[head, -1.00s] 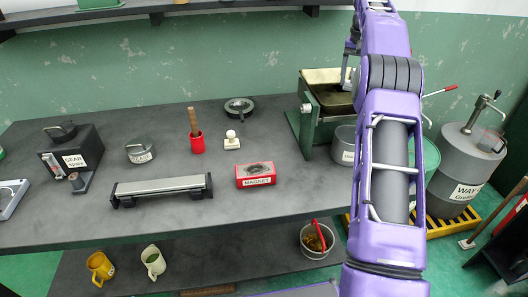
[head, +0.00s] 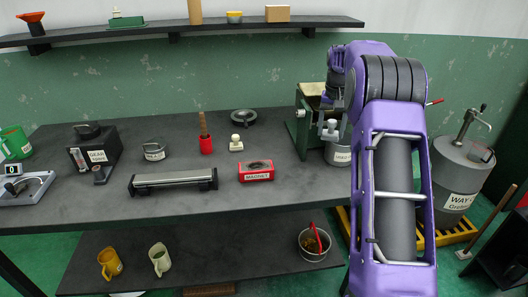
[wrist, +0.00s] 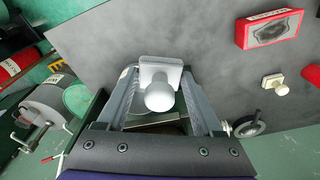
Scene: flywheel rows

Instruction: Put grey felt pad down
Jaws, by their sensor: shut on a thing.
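The grey felt pad (wrist: 158,96) is a pale grey square block with a round knob. In the wrist view it sits between the two fingers of my gripper (wrist: 160,82), which is shut on it. In the head view the pad (head: 333,128) shows small at my gripper (head: 329,136), near the right end of the dark bench (head: 290,185) and in front of the green machine. The pad appears held above the bench. How the fingertips touch it is not clear.
A similar cream knobbed block (head: 236,143) stands on the bench behind the red magnet box (head: 256,171). A labelled bucket (head: 338,156) is by the machine. The bench's right front is bare.

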